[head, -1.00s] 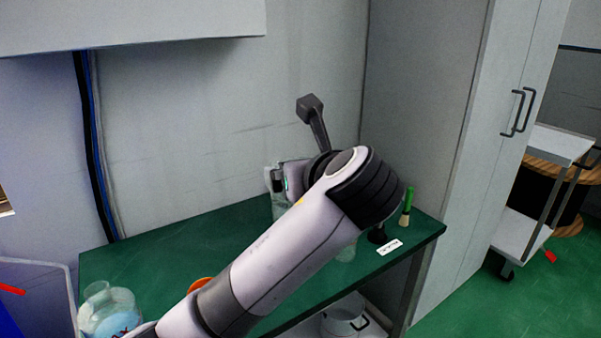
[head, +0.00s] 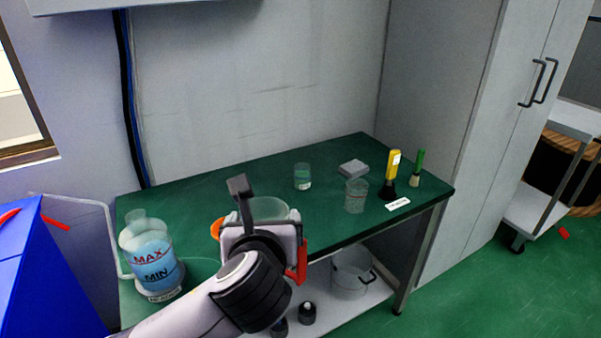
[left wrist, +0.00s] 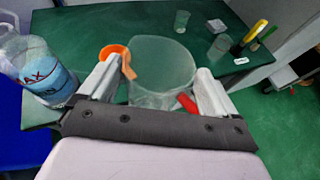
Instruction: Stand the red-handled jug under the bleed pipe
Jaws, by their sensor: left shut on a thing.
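The clear red-handled jug (head: 268,207) is between the fingers of my left gripper (head: 263,226), which is shut on it at the front edge of the green bench. Its red handle (head: 301,262) shows at the right of the gripper. In the left wrist view, the jug (left wrist: 162,68) fills the space between the two pale fingers, with the red handle (left wrist: 187,103) low by the right finger. The gripper hides much of the jug in the head view, so I cannot tell whether it touches the bench. I cannot make out the bleed pipe. My right gripper is not in view.
A MAX/MIN bottle (head: 150,258) with blue liquid and a thin tube stands at the bench's left end. An orange item (head: 217,228) is beside the jug. Clear beakers (head: 356,196), a grey block (head: 353,169) and brushes (head: 391,175) stand right. A pot (head: 351,272) sits below.

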